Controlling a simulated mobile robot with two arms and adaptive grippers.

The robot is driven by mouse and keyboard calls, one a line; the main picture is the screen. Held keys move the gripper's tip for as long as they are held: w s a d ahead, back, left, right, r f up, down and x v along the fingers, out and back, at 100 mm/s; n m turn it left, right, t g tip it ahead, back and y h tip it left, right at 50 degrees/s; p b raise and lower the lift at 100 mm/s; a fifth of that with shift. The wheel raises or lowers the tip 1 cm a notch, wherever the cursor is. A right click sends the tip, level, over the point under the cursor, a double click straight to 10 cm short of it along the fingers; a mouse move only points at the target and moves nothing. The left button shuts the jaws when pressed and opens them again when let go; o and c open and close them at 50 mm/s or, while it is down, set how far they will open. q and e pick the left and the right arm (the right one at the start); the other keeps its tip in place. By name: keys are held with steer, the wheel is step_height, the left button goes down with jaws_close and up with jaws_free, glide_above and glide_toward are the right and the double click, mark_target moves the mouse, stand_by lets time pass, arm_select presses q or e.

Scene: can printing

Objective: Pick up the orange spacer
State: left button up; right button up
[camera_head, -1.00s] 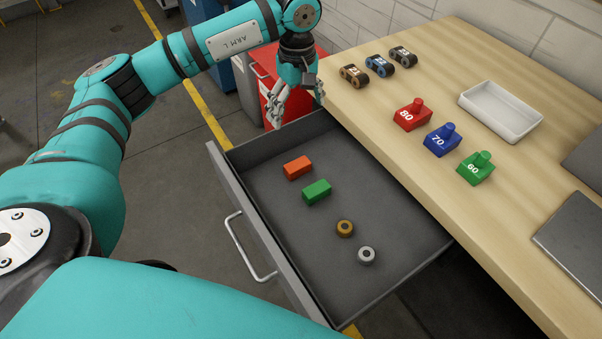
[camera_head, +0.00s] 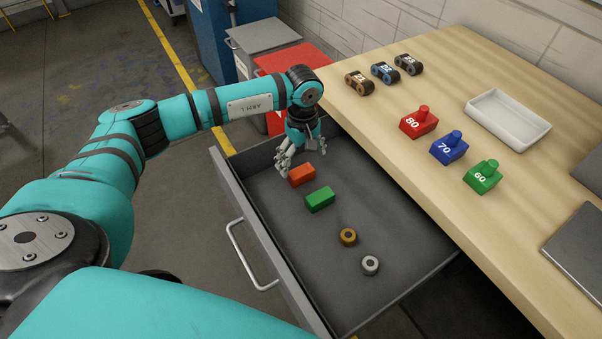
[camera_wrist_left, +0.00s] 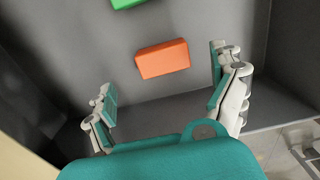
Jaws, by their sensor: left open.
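The orange spacer (camera_head: 302,174) is a small orange-red block lying on the drawer floor near the drawer's far end. It also shows in the left wrist view (camera_wrist_left: 162,58), lying beyond the fingertips and roughly between them. My left gripper (camera_head: 299,163) hangs over the drawer just above and behind the spacer, and its fingers partly overlap it in the head view. In the left wrist view the two fingers (camera_wrist_left: 163,83) are wide apart with nothing between them. My right gripper is not in view.
A green block (camera_head: 320,199) lies just nearer than the orange one, also in the wrist view (camera_wrist_left: 124,3). A brown ring (camera_head: 348,237) and a silver ring (camera_head: 370,265) lie farther along. The drawer's walls (camera_head: 262,235) surround them. The wooden table (camera_head: 440,85) overhangs the right side.

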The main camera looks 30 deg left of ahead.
mark_target(301, 171)
arm_select(q)
steer(key=f, duration=0.3)
steer(key=f+p, duration=0.1)
steer(key=f, duration=0.1)
steer(key=shift+s+f, duration=0.15)
steer(key=shift+s, duration=0.1)
steer(key=c, duration=1.3)
